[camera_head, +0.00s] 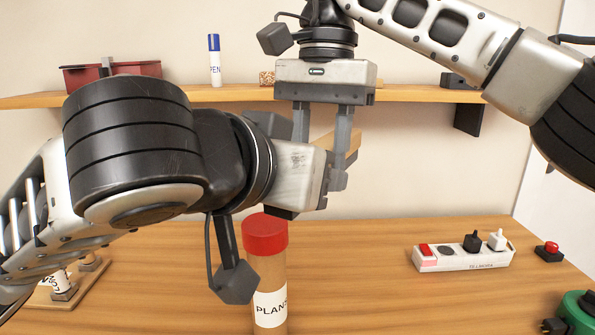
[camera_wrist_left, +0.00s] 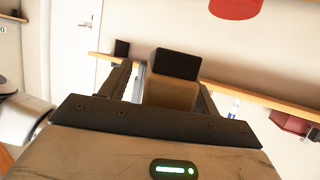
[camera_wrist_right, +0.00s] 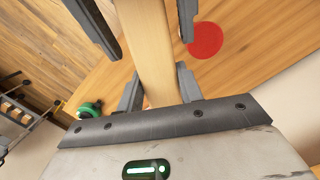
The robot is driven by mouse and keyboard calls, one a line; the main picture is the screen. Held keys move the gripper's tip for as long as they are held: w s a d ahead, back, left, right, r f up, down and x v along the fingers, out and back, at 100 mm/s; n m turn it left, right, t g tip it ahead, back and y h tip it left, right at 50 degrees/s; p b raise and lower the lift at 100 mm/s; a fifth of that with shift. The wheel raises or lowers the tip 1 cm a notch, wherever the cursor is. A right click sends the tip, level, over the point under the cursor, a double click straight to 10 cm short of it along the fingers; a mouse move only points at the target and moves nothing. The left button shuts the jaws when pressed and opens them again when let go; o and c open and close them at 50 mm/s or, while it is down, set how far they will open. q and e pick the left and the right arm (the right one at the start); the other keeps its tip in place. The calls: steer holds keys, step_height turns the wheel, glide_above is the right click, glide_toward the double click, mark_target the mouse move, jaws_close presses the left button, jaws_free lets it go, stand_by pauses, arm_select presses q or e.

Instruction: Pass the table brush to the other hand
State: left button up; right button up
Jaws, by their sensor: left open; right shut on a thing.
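The table brush is a wooden block; a tan part of it (camera_head: 353,144) shows behind the fingers in the head view. My right gripper (camera_head: 322,140) comes down from above and is shut on it; its wooden body (camera_wrist_right: 148,45) runs between the fingers in the right wrist view. My left gripper (camera_head: 332,178) comes in from the left, just below, and is open. In the left wrist view, the brush's dark-ended tan block (camera_wrist_left: 175,90) lies between or just beyond the open left fingers; I cannot tell whether they touch it. The left hand hides much of the brush in the head view.
A white power strip (camera_head: 463,254), a red button (camera_head: 548,251) and a green object (camera_head: 578,312) are at the right. A shelf (camera_head: 420,97) behind holds a red bin (camera_head: 135,72) and a pen (camera_head: 214,62).

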arm_select(q)
steer(key=shift+w+d, duration=0.1)
steer(key=shift+w, duration=0.1)
steer(key=c, duration=1.2)
steer(key=shift+o, duration=0.2)
arm_select(e)
steer(key=o, duration=1.3)
steer(key=shift+r, duration=0.1)
